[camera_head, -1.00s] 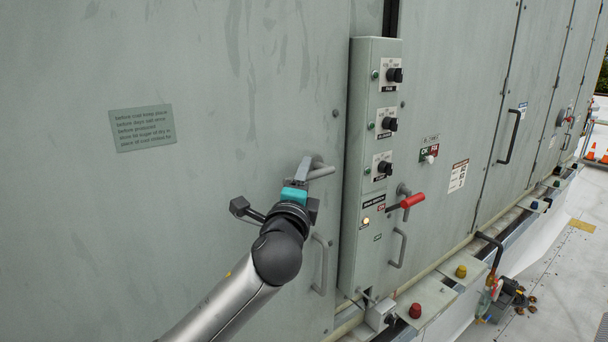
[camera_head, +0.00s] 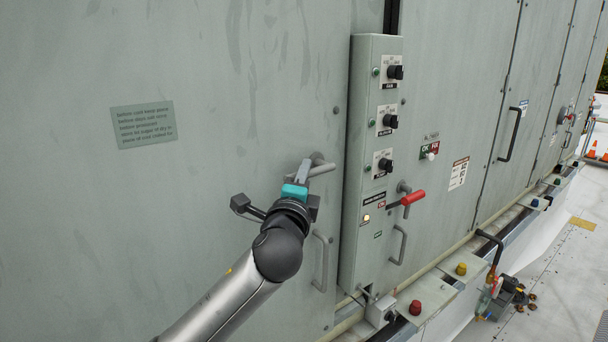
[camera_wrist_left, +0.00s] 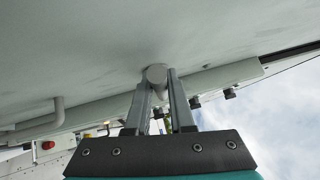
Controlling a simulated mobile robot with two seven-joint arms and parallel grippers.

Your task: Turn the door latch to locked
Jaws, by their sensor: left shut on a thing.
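The door latch (camera_head: 322,169) is a grey lever on a round hub on the large grey-green door (camera_head: 230,90), left of the control box. Its free end points right and slightly up in the head view. My left gripper (camera_head: 304,172) reaches up to the latch from below left, with its fingers at the lever near the hub. In the left wrist view the latch hub (camera_wrist_left: 156,74) sits at the tips of the two fingers (camera_wrist_left: 160,100). The gripper is shut on the lever, which the fingers partly hide. My right gripper is not in view.
The control box (camera_head: 371,160) with several black knobs stands just right of the latch. A red-handled lever (camera_head: 413,198) is farther right. A fixed grey door handle (camera_head: 320,262) is below the latch. A label plate (camera_head: 144,125) is on the door at left.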

